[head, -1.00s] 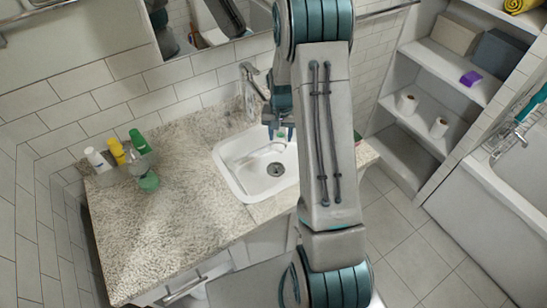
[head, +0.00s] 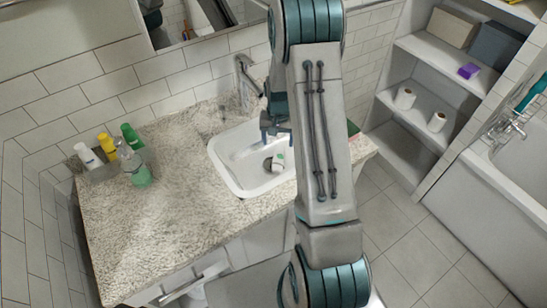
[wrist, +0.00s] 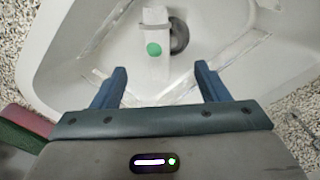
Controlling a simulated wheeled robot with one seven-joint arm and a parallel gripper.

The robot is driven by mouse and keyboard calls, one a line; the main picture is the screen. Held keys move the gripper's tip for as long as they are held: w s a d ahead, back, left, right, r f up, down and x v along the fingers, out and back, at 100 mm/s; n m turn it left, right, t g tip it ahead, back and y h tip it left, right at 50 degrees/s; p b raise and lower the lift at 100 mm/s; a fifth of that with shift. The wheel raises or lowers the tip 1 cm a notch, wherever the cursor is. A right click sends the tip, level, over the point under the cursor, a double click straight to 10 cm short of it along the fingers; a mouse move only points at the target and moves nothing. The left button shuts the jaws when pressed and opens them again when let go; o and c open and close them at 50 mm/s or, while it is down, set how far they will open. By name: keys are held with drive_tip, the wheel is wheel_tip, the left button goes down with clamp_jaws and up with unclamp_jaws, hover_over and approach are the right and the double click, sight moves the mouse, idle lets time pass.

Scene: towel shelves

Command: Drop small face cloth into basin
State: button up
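The white basin (head: 226,172) is set in the counter, and its inside also fills much of the wrist view (wrist: 75,65). A small white rolled cloth (head: 278,161) with a green mark lies in it by the drain. In the wrist view the cloth (wrist: 155,65) shows a grey band and a green dot, and it partly covers the dark drain. My gripper (head: 275,129) is above the basin. In the wrist view its two blue fingers (wrist: 158,85) are spread with nothing between them, and the cloth lies beyond them, apart from them.
A faucet (head: 246,80) stands at the basin's back. Several bottles, including a clear one with green liquid (head: 136,168), stand at the counter's left. Shelves at right hold paper rolls (head: 404,98) and a purple item (head: 469,71). A red-green item (wrist: 25,130) is left of my gripper.

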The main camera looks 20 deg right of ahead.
drive_tip(key=shift+r, duration=0.1)
wheel_tip(320, 180, up, 14)
drive_tip(key=b, duration=0.2)
drive_tip(key=shift+f, duration=0.2)
idle(0.5)
drive_tip(key=s+a+r+n+t, duration=0.25)
drive_tip(key=s+a+r, duration=0.35)
drive_tip(key=s+r, duration=0.35)
drive_tip(key=s+a+n, duration=0.1)
drive_tip(key=s+a, duration=0.1)
drive_tip(key=s, duration=0.5)
drive_tip(key=s+a+n, duration=0.2)
drive_tip(key=s, duration=0.5)
drive_tip(key=shift+s+a+r+t, duration=0.3)
drive_tip(key=shift+t, duration=0.15)
